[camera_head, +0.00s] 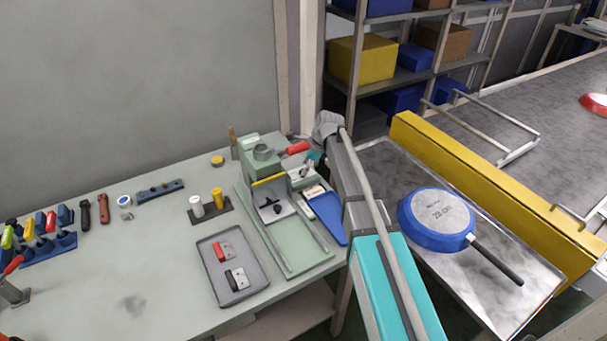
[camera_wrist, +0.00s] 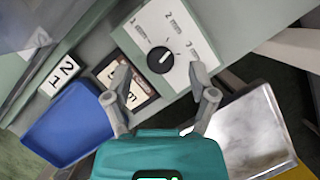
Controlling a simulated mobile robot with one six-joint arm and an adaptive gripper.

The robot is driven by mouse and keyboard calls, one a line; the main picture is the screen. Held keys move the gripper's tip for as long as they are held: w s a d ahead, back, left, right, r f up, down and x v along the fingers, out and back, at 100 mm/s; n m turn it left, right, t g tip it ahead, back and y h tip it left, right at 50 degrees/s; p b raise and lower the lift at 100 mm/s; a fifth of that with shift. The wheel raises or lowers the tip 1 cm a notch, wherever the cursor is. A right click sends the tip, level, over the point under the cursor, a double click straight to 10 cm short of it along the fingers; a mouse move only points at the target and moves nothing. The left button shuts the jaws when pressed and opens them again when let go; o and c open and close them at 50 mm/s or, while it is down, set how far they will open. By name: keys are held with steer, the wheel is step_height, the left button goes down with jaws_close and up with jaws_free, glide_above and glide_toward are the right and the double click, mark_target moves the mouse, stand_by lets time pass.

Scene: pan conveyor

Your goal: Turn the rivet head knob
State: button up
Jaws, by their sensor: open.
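The rivet head knob (camera_wrist: 160,60) is a round black dial with a light pointer mark. It sits on a pale panel (camera_wrist: 200,22) with the numbers 1, 2 and 3 around it in the wrist view. The mark seems to point up and right in the picture, but is too small to read surely. My gripper (camera_wrist: 160,72) is open, with one finger on each side of the knob in the picture. Its fingers look apart from the knob; I cannot tell the depth gap. In the head view I cannot make the knob out clearly near the green press (camera_head: 262,160).
A blue tray (camera_wrist: 68,125) and a small display (camera_wrist: 128,84) lie near the panel. A metal surface (camera_wrist: 255,130) is at right. In the head view, a blue pan (camera_head: 436,214) lies beside the yellow conveyor rail (camera_head: 480,190), and a grey tray (camera_head: 215,262) holds two parts.

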steer(key=shift+a+f+b, duration=0.3)
steer(key=shift+f+b, duration=0.1)
steer(key=shift+f, duration=0.25)
jaws_close()
